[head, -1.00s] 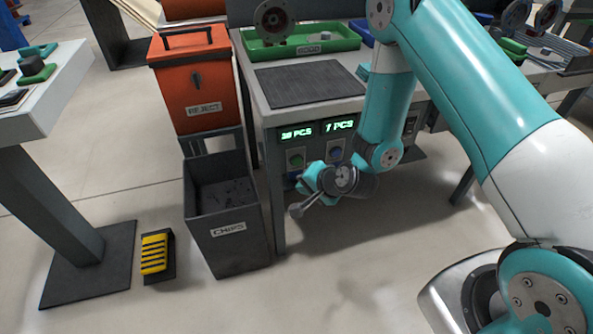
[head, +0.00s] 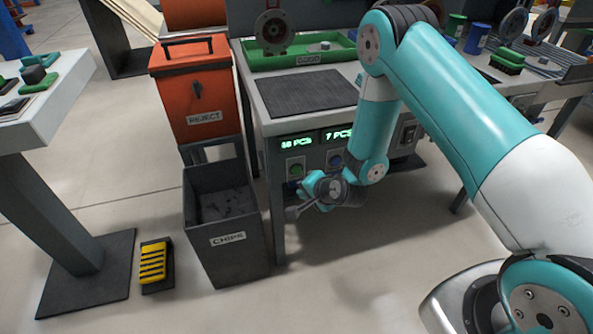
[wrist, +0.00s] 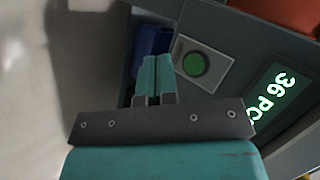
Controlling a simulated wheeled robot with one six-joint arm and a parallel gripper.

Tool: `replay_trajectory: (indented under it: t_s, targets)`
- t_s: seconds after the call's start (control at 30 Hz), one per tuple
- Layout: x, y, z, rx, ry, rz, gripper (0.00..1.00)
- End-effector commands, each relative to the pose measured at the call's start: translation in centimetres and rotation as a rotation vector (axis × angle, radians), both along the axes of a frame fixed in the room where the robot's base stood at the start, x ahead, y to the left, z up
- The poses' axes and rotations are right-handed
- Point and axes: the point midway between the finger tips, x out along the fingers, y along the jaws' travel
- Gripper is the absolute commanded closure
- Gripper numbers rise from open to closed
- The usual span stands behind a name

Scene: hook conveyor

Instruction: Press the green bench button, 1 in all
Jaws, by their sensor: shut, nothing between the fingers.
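The green button (head: 296,169) sits on a pale plate on the front of the bench, below a lit green display (head: 296,143). In the wrist view the green button (wrist: 194,64) is round, on a grey plate, just right of my fingertips. My gripper (head: 306,186) is low in front of the bench, near and slightly below the button in the head view. In the wrist view my gripper (wrist: 156,60) has its two teal fingers together, with nothing between them. I cannot tell whether the fingers touch the panel, but they are not over the button.
A blue button (head: 336,159) is on the panel to the right, under a second display (head: 338,134). A grey chips bin (head: 227,250) and an orange reject bin (head: 193,92) stand left of the bench. A yellow-striped pedal (head: 153,262) lies on the floor.

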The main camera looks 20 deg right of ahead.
Motion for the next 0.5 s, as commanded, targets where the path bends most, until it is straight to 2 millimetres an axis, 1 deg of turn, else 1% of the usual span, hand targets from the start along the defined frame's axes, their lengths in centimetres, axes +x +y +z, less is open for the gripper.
replay_trajectory:
  t_s: [0.03, 0.1, 0.23, 0.4, 0.5]
  targets:
    - [0.8, 0.0, 0.0, 0.0, -0.003, 0.002, 1.0]
    - [1.7, 0.0, 0.0, -0.001, -0.003, 0.001, 1.0]
    - [3.1, 0.0, -0.1, 0.001, -0.003, 0.001, 1.0]
    - [4.1, 0.0, 0.0, 0.001, -0.001, 0.0, 1.0]
    - [4.3, 0.0, 0.0, 0.0, 0.0, 0.0, 1.0]
